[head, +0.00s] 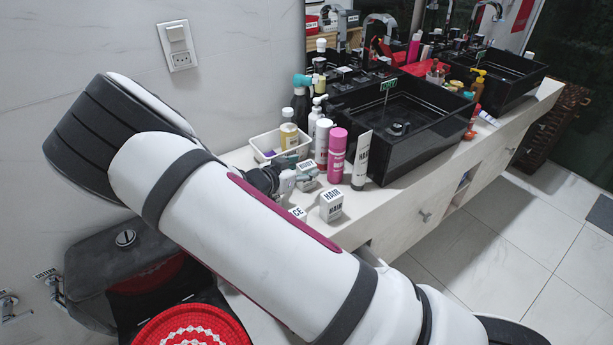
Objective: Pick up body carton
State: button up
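The body carton (307,167) is a small white box with dark lettering on its top, on the counter behind my gripper. Its lower part is partly hidden by my gripper. My gripper (292,181) is at the counter's near left end, beside or over the body carton. My arm hides much of it, and I cannot tell whether its fingers are apart or touch the carton. A white carton marked HAIR (331,206) stands just in front to the right. Another white carton, its label ending in "CE" (298,213), is partly hidden by my arm.
A pink bottle (337,155), a white bottle (322,143) and a white tube (361,160) stand close behind the cartons. A white tray (263,148) holds small items. A black vessel sink (420,149) is to the right. My arm covers the counter's near left part.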

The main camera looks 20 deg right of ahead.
grip_shut()
jog(key=shift+r, duration=0.1)
